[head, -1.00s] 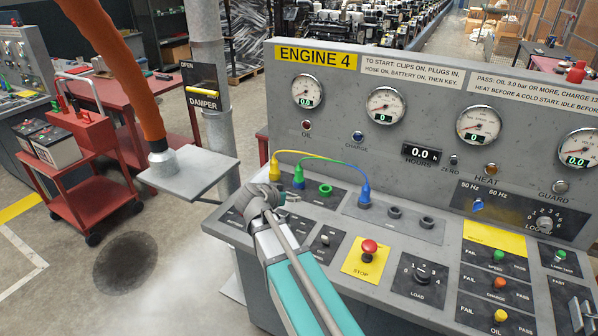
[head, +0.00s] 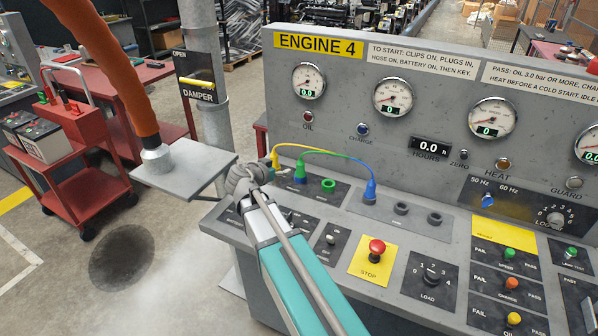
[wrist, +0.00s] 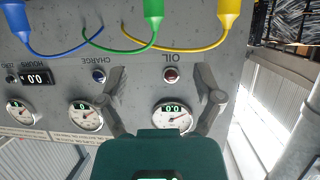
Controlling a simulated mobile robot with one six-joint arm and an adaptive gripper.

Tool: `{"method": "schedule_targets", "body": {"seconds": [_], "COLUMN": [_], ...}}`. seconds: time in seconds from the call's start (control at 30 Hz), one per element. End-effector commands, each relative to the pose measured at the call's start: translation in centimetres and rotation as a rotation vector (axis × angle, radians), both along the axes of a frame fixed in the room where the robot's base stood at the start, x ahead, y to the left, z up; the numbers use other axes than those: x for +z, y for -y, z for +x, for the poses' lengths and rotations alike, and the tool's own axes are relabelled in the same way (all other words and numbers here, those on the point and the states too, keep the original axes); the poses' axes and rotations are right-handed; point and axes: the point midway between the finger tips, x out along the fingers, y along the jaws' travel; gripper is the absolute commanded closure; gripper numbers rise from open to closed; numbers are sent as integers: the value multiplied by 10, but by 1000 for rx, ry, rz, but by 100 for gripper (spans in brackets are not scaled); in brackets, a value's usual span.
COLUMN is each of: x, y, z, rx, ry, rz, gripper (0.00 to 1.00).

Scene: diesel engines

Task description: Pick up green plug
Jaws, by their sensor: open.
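The green plug (head: 299,171) stands upright in the socket strip on the sloping panel, with a thin cable arching from its top. It also shows at the top of the wrist view (wrist: 153,14). A yellow plug (wrist: 230,12) is on one side of it and a blue plug (wrist: 10,18) on the other. My gripper (head: 256,174) is just left of and near the green plug in the head view. In the wrist view my gripper (wrist: 163,85) has its fingers spread apart with nothing between them, and the green plug lies beyond the fingertips.
A green-ringed socket (head: 328,185) sits empty right of the green plug. The red stop button (head: 376,248) and load knob (head: 431,275) stand on the panel in front. The gauge panel (head: 340,120) rises behind. A grey plate (head: 185,168) and the damper post (head: 212,140) are to the left.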

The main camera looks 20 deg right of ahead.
Motion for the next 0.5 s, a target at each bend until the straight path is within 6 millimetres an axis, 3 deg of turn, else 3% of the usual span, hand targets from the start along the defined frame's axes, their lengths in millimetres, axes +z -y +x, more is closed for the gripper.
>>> {"method": "schedule_targets", "body": {"seconds": [0.5], "x": [-27], "y": [54], "z": [33], "rx": [-8], "ry": [0], "rz": [0], "gripper": [16]}}
